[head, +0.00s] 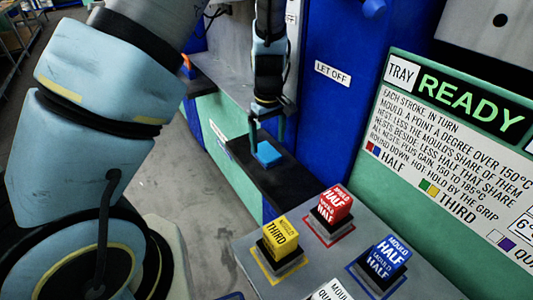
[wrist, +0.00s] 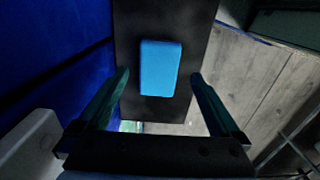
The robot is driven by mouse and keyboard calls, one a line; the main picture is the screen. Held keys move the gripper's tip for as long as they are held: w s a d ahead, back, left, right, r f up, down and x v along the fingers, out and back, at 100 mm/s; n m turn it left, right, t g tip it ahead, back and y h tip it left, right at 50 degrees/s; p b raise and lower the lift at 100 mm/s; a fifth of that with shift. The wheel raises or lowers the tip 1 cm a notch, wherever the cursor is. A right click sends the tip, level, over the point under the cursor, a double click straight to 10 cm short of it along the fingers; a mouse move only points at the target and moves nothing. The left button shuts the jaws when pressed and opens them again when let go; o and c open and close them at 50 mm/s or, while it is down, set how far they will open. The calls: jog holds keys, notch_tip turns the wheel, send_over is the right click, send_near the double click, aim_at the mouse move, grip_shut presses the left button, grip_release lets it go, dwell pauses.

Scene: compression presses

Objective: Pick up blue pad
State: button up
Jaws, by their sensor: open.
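The blue pad (head: 267,154) is a plain, small rectangular block lying on a black ledge (head: 290,187). It also shows in the wrist view (wrist: 160,62), upright in the picture and centred on the dark surface. My gripper (head: 267,138) is over the pad and points down at it. In the wrist view its two green fingers (wrist: 159,77) are spread wide, one on each side of the pad's line, with clear gaps. The gripper is open and holds nothing. I cannot tell how far the fingertips are above the ledge.
A grey stand in front holds a yellow block (head: 281,236), a red block (head: 335,204) and a blue lettered block (head: 388,256). A blue panel (head: 335,110) and a sign board (head: 455,140) rise right of the ledge. Open floor (head: 180,180) lies to the left.

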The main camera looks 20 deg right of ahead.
aim_at(268, 152)
jog(key=shift+d+f+p, duration=0.1)
jog(key=shift+f+p, duration=0.45)
jog(key=shift+f, duration=1.75)
jog(key=c, duration=1.2)
jog(key=shift+c, duration=0.2)
jog(key=shift+r, duration=0.1)
jog(key=shift+r+b, duration=0.15)
jog(key=shift+b, duration=0.3)
notch_tip(268, 152, up, 7)
jog(key=shift+f+b, duration=0.1)
jog(key=shift+b, duration=0.65)
jog(key=s+a+b, duration=0.2)
jog(key=a, duration=0.8)
jog(key=s+a+b, duration=0.1)
jog(key=a+b, duration=0.2)
jog(key=a, duration=0.6)
jog(key=shift+s+a+f, duration=0.15)
jog(key=shift+s+a, duration=0.2)
